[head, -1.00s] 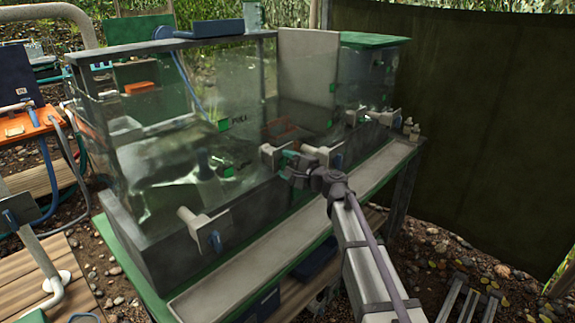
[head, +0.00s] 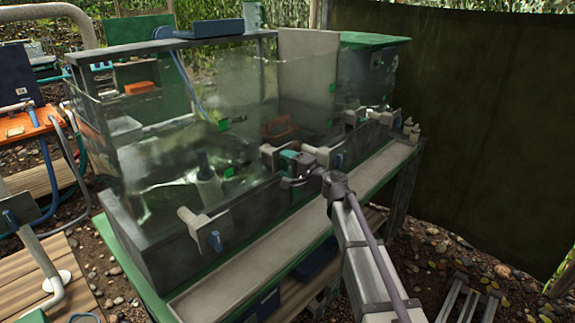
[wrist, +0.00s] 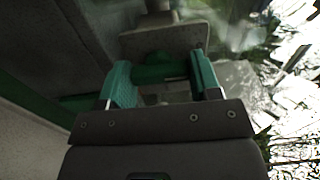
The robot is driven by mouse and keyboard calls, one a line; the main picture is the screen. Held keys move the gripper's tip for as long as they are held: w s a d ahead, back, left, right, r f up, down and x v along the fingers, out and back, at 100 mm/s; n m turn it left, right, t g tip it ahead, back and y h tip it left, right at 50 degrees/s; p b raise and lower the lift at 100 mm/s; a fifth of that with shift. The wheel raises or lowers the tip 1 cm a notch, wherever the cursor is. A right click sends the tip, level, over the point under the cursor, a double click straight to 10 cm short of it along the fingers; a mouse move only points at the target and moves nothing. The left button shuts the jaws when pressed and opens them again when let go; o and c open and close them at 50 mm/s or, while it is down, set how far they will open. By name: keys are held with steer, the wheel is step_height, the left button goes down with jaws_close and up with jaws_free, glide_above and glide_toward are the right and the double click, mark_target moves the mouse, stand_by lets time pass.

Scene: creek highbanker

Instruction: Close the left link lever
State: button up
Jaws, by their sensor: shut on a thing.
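The left link lever (wrist: 160,74) shows in the wrist view as a dark green bar lying across between my fingers, in front of a beige plate. My gripper (wrist: 163,80) is shut on it, with a teal finger on each side. In the head view my gripper (head: 288,163) is at the middle of the tank's front, between two beige fittings (head: 325,155). The lever itself is mostly hidden there by my gripper, so its angle cannot be told.
A similar beige fitting with a blue handle (head: 215,240) stands nearer at left, and more fittings (head: 383,117) sit farther right. A long grey trough (head: 240,265) runs below along the tank front. A dark green screen (head: 480,110) stands at right.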

steer(key=o, duration=0.9)
steer(key=shift+d, duration=0.1)
steer(key=v, duration=1)
steer(key=shift+s+d, duration=0.2)
steer(key=shift+s, duration=0.15)
steer(key=v, duration=1.2)
steer(key=s+f+n+g+h, duration=0.5)
steer(key=s+f+g+h, duration=0.25)
steer(key=s+f, duration=0.4)
steer(key=s+d+f+n+g+h, duration=0.2)
steer(key=s+d+f+g+h, duration=0.1)
steer(key=s+d+f+h, duration=0.35)
steer(key=shift+n+g, duration=0.25)
steer(key=shift+n, duration=0.05)
steer(key=r+p, duration=0.4)
steer(key=a+r+p, duration=0.1)
steer(key=r+p, duration=0.7)
steer(key=shift+s+a+r, duration=0.3)
steer(key=shift+s+r, duration=0.05)
steer(key=shift+s, duration=0.05)
